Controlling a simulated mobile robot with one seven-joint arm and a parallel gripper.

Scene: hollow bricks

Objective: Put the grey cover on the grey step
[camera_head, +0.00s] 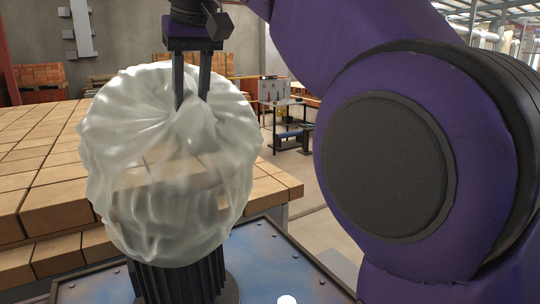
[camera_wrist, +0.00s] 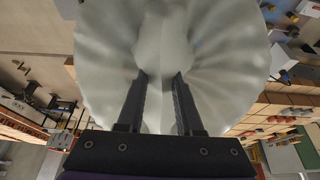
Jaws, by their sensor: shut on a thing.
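The grey cover (camera_head: 165,190) is a pale, see-through, crumpled sheet that hangs in a rounded bag shape in the head view. My gripper (camera_head: 193,102) points down and is shut on its gathered top. The cover hangs in front of the brick stack and hides part of it. In the wrist view the cover (camera_wrist: 225,45) spreads out beyond both fingers, pinched between them. I cannot pick out the grey step for certain; a flat grey piece (camera_head: 340,266) lies low at the right of the cover, partly behind my arm.
Stacked tan bricks (camera_head: 50,175) fill the left, behind the cover. A dark ribbed column (camera_head: 185,285) stands below the cover on a blue metal surface (camera_head: 275,255). A workbench (camera_head: 290,125) and more brick piles (camera_head: 40,78) stand farther back. Open floor shows between bench and bricks.

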